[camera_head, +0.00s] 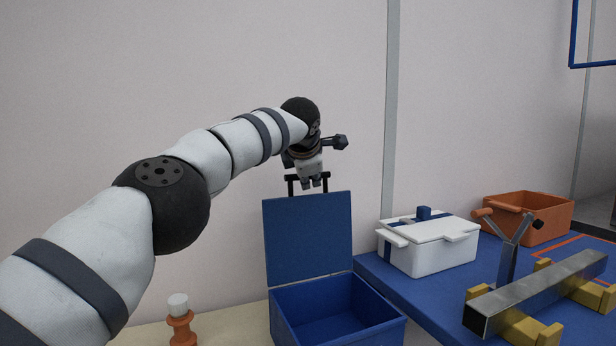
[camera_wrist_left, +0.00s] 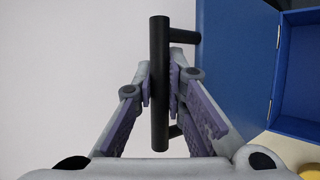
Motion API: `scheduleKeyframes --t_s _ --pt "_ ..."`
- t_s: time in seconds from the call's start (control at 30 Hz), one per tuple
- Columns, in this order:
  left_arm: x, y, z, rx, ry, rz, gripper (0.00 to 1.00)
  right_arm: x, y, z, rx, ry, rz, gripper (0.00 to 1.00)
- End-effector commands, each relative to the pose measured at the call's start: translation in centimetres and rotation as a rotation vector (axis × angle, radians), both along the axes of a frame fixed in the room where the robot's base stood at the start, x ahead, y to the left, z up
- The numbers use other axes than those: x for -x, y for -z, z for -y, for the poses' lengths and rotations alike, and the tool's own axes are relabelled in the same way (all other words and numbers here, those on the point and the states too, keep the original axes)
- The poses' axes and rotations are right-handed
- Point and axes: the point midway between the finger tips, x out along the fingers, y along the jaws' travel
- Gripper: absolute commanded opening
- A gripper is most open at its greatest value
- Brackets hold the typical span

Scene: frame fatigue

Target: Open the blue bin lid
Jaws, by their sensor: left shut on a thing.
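The blue bin (camera_head: 338,312) stands at the lower middle of the head view, and its inside is visible and looks empty. Its blue lid (camera_head: 308,238) stands upright at the back of the bin, with a black bar handle (camera_head: 325,183) at its top edge. My left gripper (camera_head: 313,184) is at that handle. In the left wrist view the fingers (camera_wrist_left: 160,85) are shut on the black handle (camera_wrist_left: 159,120), one finger on each side. The lid (camera_wrist_left: 235,60) and part of the bin (camera_wrist_left: 300,85) show at the right there. My right gripper is not in view.
A white lidded box (camera_head: 428,250) and an orange bin (camera_head: 530,215) stand on the blue table (camera_head: 405,290) at the right. A metal bar (camera_head: 540,290) lies on yellow supports (camera_head: 522,325). An orange-and-white object (camera_head: 181,322) stands left of the bin. A plain wall is behind.

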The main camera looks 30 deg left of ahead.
Motion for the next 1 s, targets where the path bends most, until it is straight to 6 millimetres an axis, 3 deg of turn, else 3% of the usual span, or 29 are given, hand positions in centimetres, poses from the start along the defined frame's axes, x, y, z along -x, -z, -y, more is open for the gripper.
scheduleKeyframes --t_s 0.53,0.57,0.6,1.0 --pt "0.01 0.25 -0.11 -0.001 -0.003 -0.003 0.00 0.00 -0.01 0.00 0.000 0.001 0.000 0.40" --pt "0.01 0.25 -0.11 -0.001 -0.003 -0.004 0.14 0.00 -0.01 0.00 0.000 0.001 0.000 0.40" --pt "0.00 0.25 -0.11 -0.001 -0.003 -0.003 0.21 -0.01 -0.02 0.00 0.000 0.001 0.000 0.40" --pt "0.37 -0.46 0.07 -0.003 0.001 0.001 0.21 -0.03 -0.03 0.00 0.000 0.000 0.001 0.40"
